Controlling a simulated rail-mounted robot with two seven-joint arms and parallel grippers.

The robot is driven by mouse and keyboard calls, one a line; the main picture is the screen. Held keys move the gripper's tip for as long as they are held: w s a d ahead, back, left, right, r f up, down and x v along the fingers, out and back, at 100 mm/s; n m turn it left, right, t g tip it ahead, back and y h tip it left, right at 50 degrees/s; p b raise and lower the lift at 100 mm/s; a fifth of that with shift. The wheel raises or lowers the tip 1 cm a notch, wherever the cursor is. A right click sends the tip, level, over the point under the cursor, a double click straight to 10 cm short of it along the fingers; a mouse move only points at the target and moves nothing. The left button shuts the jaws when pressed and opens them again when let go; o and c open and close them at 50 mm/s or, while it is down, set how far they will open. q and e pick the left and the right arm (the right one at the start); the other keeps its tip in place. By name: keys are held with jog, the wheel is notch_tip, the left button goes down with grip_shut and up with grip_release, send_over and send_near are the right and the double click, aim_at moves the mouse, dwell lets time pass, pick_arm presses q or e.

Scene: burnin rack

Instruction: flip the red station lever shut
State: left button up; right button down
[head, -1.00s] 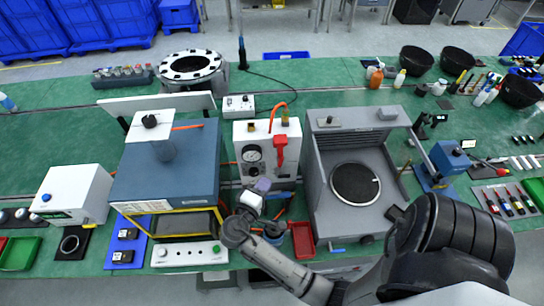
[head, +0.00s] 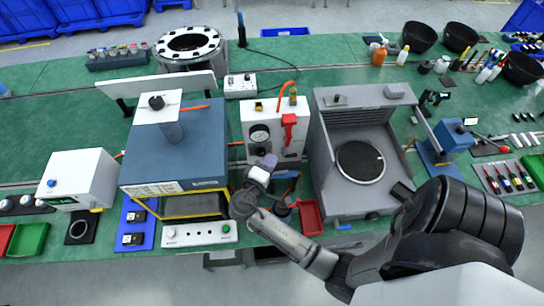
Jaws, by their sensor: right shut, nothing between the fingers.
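The red station lever (head: 289,126) is on the front of a white station box (head: 262,118) with a round gauge, at the centre of the head view. Its wide red head is at the top and a narrow part hangs down. My right gripper (head: 266,163) is in front of the box, below and left of the lever, and apart from it in the picture. It is shut and empty. Its fingertips are small and partly hidden by its own body. My left gripper is not in view.
A blue-grey oven-like box (head: 175,155) stands left of the station, and a grey open chamber (head: 330,200) with a round plate stands close on the right. A red tray (head: 310,217) lies in front, between them. An orange hose (head: 281,95) rises behind the lever.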

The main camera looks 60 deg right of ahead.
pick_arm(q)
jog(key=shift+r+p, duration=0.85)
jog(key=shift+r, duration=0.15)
pick_arm(e)
jog(key=d, duration=0.8)
jog(key=shift+w+f, duration=0.3)
